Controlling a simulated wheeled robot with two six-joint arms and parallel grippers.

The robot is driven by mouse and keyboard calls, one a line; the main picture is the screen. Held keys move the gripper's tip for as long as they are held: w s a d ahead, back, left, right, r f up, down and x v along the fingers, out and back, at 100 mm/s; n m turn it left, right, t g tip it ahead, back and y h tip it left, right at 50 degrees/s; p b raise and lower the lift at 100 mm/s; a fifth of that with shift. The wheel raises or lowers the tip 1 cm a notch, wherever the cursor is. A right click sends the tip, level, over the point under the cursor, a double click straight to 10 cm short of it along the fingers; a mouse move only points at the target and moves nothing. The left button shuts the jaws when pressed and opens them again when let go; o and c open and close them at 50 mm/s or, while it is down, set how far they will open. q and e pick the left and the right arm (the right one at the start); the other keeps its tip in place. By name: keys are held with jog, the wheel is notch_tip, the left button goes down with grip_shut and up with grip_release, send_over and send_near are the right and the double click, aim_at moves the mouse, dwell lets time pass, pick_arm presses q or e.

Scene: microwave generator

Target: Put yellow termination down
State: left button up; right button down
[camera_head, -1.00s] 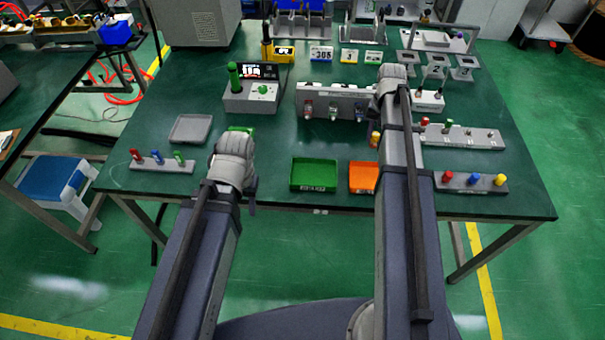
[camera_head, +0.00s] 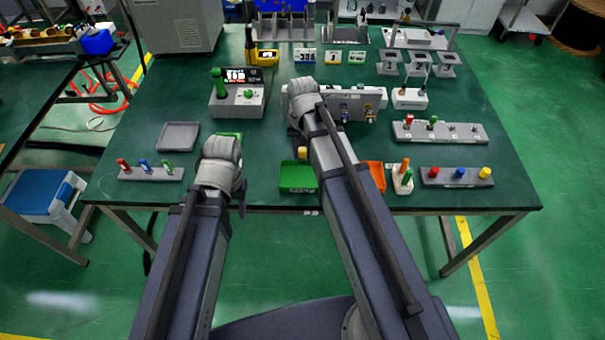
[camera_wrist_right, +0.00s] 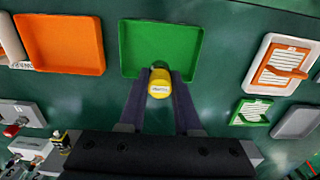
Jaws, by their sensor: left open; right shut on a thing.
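The yellow termination (camera_wrist_right: 159,88) is between the two dark fingers of my right gripper (camera_wrist_right: 160,95) in the right wrist view. It overlaps the edge of the green tray (camera_wrist_right: 160,45) in that view; its height over the tray is hard to tell. In the head view the yellow termination (camera_head: 302,154) shows below my right gripper (camera_head: 298,135), at the far edge of the green tray (camera_head: 298,177). My left gripper (camera_head: 222,150) is left of the green tray, open; its fingers are mostly hidden by the wrist.
An orange tray (camera_head: 374,172) lies right of the green tray, partly behind my right arm. A rack with red, blue and yellow pieces (camera_head: 457,177) is at the right. A grey tray (camera_head: 178,136) and another rack (camera_head: 151,173) are at the left.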

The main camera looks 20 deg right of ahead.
jog(key=b, duration=0.8)
send_near(303, 178)
jog(key=shift+a+f, duration=0.1)
jog(key=shift+f, duration=2.55)
jog(key=shift+r, duration=0.1)
jog(key=shift+s+f+b, duration=0.15)
jog(key=shift+f+b, duration=0.45)
jog(key=shift+b, duration=0.1)
jog(key=c, duration=1.1)
grip_release()
jog(key=o, duration=0.3)
jog(key=shift+f, duration=0.1)
jog(key=shift+o, duration=1)
